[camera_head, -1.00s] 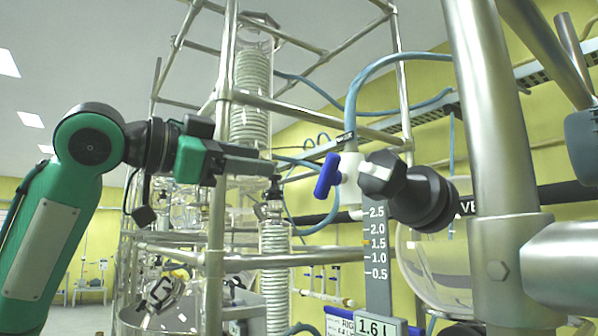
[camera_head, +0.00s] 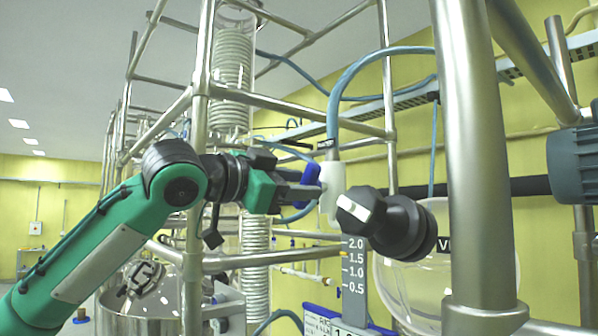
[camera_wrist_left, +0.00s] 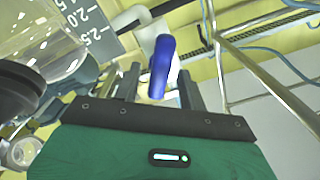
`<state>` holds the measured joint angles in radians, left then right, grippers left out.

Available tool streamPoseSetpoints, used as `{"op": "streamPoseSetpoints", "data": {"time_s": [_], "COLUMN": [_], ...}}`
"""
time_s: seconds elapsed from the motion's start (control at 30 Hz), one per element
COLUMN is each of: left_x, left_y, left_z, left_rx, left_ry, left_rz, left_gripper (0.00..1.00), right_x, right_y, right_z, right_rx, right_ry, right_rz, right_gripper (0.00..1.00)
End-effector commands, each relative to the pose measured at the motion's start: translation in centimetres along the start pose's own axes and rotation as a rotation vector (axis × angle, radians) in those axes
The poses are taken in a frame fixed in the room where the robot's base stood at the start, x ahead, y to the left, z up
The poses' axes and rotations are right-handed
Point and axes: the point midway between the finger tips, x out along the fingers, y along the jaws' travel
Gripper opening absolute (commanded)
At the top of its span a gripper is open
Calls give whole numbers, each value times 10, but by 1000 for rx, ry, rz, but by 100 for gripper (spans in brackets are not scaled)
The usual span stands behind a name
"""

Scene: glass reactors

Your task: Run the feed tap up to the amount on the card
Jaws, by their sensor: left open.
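The feed tap has a white body (camera_head: 331,190) and a blue handle (camera_head: 309,179), which stands close to upright in the head view. My left gripper (camera_head: 313,191) is at the tap, its jaws open. In the left wrist view the blue handle (camera_wrist_left: 162,66) stands between the two separated fingers (camera_wrist_left: 160,86); I cannot tell whether either finger touches it. A grey scale (camera_head: 355,272) with white numbers hangs below the tap. The card (camera_head: 349,331) under it is mostly cut off at the bottom edge. My right gripper is out of view.
A black fitting with a pale end (camera_head: 398,226) sits right of the tap, above a round glass vessel (camera_head: 393,292). A thick steel post (camera_head: 475,150) stands at right. Frame bars (camera_head: 300,112) and a blue hose (camera_head: 365,62) surround the tap.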

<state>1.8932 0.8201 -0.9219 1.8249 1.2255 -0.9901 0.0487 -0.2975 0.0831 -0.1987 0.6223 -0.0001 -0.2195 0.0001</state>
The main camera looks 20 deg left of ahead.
Motion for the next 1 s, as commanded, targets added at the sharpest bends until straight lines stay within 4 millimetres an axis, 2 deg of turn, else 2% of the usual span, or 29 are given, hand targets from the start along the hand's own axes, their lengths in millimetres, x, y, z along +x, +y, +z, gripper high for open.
{"op": "streamPoseSetpoints", "data": {"time_s": [0.37,0.57,1.0], "left_x": [6,5,6], "left_y": [1,1,1], "left_z": [1,1,0], "left_rx": [0,0,88], "left_ry": [-1,-1,0], "left_rz": [1,1,2], "left_gripper": [42,3,3], "right_x": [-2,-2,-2], "right_y": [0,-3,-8], "right_z": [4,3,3], "right_rx": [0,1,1], "right_ry": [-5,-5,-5], "right_rz": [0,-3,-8], "right_gripper": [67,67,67]}}
